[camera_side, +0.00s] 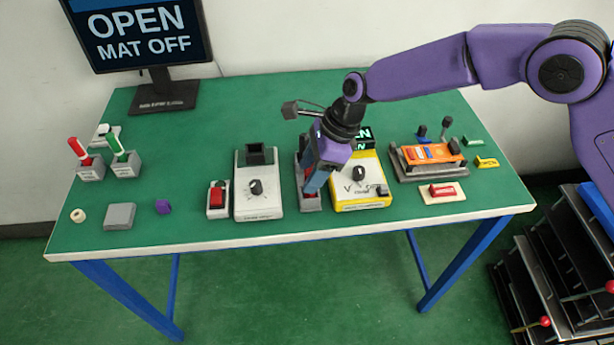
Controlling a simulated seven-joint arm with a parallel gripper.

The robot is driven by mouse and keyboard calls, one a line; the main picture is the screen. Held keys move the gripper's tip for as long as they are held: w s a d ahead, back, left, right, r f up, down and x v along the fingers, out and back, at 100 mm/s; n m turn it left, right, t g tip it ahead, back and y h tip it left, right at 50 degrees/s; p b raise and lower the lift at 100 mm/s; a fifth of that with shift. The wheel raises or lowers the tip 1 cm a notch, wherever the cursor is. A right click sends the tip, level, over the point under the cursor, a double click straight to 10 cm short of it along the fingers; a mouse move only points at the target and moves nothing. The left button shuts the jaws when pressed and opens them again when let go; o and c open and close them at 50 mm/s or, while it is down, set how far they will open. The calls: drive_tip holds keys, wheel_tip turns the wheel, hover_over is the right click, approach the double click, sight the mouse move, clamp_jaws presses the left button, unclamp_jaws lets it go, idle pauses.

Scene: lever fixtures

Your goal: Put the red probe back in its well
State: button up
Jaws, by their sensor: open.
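A red stick-shaped probe (74,147) stands tilted in a grey block (90,171) at the far left of the table. A similar green probe (117,144) leans in a second grey block (126,166) beside it. How deep the red one sits cannot be told. My gripper (313,188) is open and points down over a narrow grey fixture with red parts (311,205) near the table's middle, far to the right of the red probe. The gripper hides most of that fixture, and whether it touches it cannot be told.
Left of my gripper are a white box with a dark knob (257,205) and a red switch (217,199). Right are a yellow box (360,195), an orange device (430,154) and a red block (442,191). A monitor (140,32) reads "OPEN MAT OFF".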

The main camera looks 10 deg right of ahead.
drive_tip(key=v, duration=0.9)
drive_tip(key=shift+r, duration=0.15)
drive_tip(key=shift+d, duration=0.1)
drive_tip(key=s+d+r+n+h, duration=0.2)
drive_tip(key=s+d+n, duration=1.3)
drive_tip(key=d, duration=0.4)
drive_tip(key=s+d+r+n+h, duration=0.1)
drive_tip(key=s+d+n+h, duration=0.1)
drive_tip(key=s+d+n, duration=1.3)
drive_tip(key=d, duration=0.4)
drive_tip(key=shift+r+n, duration=0.3)
drive_tip(key=shift+r, duration=0.1)
